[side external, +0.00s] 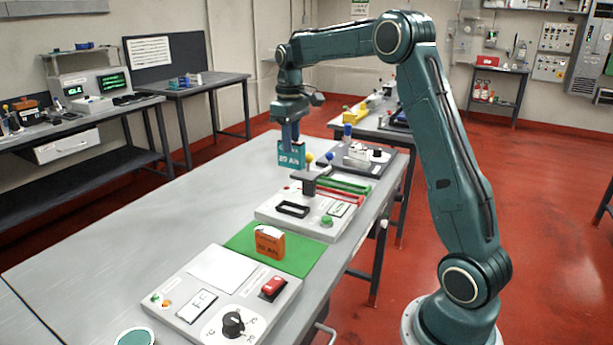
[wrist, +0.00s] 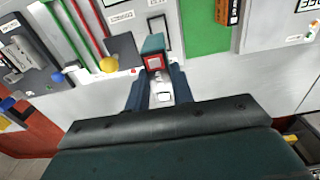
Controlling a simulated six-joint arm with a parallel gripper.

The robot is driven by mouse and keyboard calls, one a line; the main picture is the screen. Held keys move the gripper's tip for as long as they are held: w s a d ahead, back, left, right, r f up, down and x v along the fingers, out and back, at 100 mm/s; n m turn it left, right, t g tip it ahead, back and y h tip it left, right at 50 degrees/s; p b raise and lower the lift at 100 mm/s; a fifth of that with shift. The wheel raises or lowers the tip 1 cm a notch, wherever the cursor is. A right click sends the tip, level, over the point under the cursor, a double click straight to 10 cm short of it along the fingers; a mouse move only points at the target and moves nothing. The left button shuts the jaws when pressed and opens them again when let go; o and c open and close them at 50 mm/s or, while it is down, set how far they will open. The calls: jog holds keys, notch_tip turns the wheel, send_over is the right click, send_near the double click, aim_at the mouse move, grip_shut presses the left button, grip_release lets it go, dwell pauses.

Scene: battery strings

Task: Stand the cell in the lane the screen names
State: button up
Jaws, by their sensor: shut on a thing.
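My gripper (side external: 291,138) is shut on a teal cell (side external: 291,156) marked 20 Ah. The cell hangs upright above the table, behind the middle grey panel in the side view. In the wrist view my gripper (wrist: 158,88) has a finger on either side of the cell (wrist: 153,47), whose red-framed end faces the camera. A green strip (wrist: 60,32) and a red strip (wrist: 84,25) run side by side on the panel, left of the cell. An orange cell (side external: 270,243) stands on a green mat (side external: 243,238). The small panel displays are too small to read surely.
The middle panel (side external: 268,213) carries a black-framed slot (side external: 292,210), a dark raised block and a green button (side external: 327,220). A yellow ball (wrist: 107,64) stands close left of the cell. The table's left side is clear.

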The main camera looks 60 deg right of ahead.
notch_tip(320, 180, up, 4)
jog(key=shift+f, duration=0.15)
jog(key=shift+d+r, duration=0.2)
jog(key=shift+d, duration=0.45)
jog(key=s+d, duration=0.3)
jog(key=d, duration=0.8)
jog(key=s+d, duration=0.3)
jog(key=d, duration=0.8)
notch_tip(320, 180, down, 11)
jog(key=shift+s, duration=0.2)
jog(key=shift+f, duration=0.25)
jog(key=shift+f, duration=4.1)
jog(key=shift+f, duration=0.25)
jog(key=o, duration=1.1)
jog(key=shift+c, duration=0.2)
